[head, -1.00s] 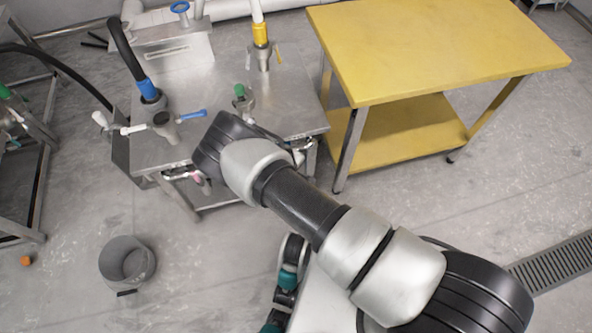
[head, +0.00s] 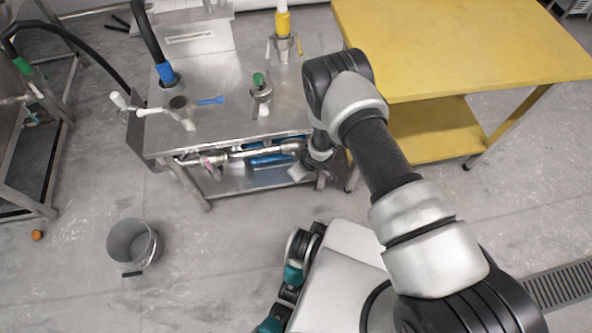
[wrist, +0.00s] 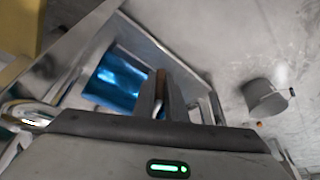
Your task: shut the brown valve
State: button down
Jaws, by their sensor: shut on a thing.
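The brown valve's handle (wrist: 160,78) shows in the wrist view as a narrow brown piece between the two dark fingers of my gripper (wrist: 163,92). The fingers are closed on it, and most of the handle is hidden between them. In the head view my gripper (head: 301,172) is low at the front right corner of the steel table (head: 222,125), beside the pipes under its top. The brown handle cannot be made out in the head view.
A yellow table (head: 450,45) stands close on the right of my arm. Blue-handled (head: 210,101) and green-handled (head: 259,80) valves are on the steel top. A grey bucket (head: 133,245) is on the open floor at left.

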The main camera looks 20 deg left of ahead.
jog(key=c, duration=1.8)
grip_release()
jog(key=p+v, duration=0.4)
jog(key=v, duration=1.3)
jog(key=shift+s+d+r, duration=0.1)
jog(key=shift+r, duration=0.05)
